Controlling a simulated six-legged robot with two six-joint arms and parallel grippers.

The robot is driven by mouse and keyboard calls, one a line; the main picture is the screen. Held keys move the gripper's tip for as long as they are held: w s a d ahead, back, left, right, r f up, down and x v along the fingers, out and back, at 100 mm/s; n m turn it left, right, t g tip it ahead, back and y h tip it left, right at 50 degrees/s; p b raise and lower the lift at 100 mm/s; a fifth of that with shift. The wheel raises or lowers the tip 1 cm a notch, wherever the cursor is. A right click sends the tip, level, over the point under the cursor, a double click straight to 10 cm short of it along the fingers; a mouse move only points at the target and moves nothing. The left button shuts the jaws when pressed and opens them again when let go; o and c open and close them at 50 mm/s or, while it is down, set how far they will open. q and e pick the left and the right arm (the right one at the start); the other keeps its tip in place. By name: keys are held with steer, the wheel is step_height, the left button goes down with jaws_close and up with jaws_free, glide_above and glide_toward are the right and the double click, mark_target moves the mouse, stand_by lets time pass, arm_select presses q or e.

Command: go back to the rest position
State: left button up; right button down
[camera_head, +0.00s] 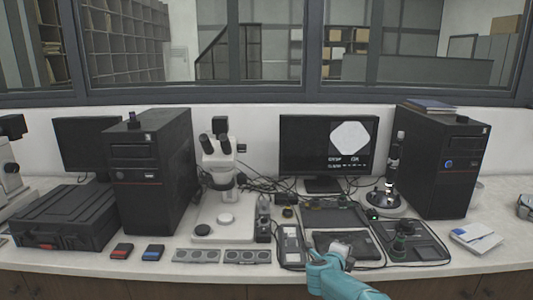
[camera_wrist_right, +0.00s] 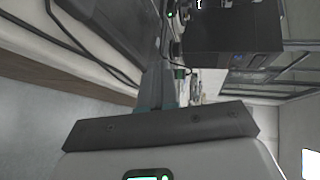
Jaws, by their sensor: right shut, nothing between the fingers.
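My right gripper (camera_head: 338,250) comes in from the bottom, its teal arm reaching up over the front of the bench. It is shut and empty, near a dark flat pad (camera_head: 345,243) in the middle of the worktop. The fine gap between the fingertips is too small to make out. My left gripper is not in view.
The white bench (camera_head: 120,272) holds a microscope (camera_head: 222,170), a monitor (camera_head: 328,148), two black computer towers (camera_head: 150,165) (camera_head: 438,160), a black case (camera_head: 65,217) and an upright instrument on a round base (camera_head: 388,202). Cables lie around the pad. The space above the front edge is free.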

steer(key=s+f+n+g+y, duration=0.4)
steer(key=s+f+n, duration=0.7)
steer(key=s+f, duration=0.8)
steer(key=s+a+f+n+g+y, duration=0.2)
steer(key=s+a+n, duration=0.2)
steer(key=s, duration=0.5)
steer(key=s+a+f+n+g+y, duration=0.2)
steer(key=s+a+n+y, duration=0.1)
steer(key=s, duration=0.7)
steer(key=s+a+f+n+g+y, duration=0.3)
steer(key=s+a+n, duration=0.2)
steer(key=s, duration=0.5)
steer(key=shift+s+a, duration=0.15)
steer(key=shift+s, duration=0.1)
steer(key=shift+w+d+f, duration=0.1)
steer(key=shift+d, duration=0.1)
